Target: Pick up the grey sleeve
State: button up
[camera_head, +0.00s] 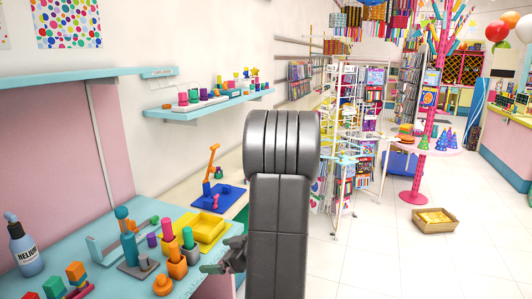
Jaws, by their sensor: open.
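My gripper (222,256) shows only in part at the right edge of the teal table, beside my dark grey arm. Its fingers look apart, and I see nothing between them. A small grey piece (147,264) sits at the foot of a teal post on a grey base (133,271), left of my gripper. It may be the grey sleeve, but it is too small to tell. Orange blocks (177,270) stand between it and my gripper. My arm hides part of the scene behind it.
A blue stand with an orange arm (209,170) is behind.

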aim_at(144, 258)
jog(key=i+l, duration=0.4)
jog(key=i, duration=0.15)
jog(key=i+l, duration=0.45)
jog(key=i+l+u, duration=0.1)
jog(key=u, duration=1.85)
jog(key=k+j, duration=0.1)
jog(key=j+z, duration=0.05)
jog(key=j, duration=0.05)
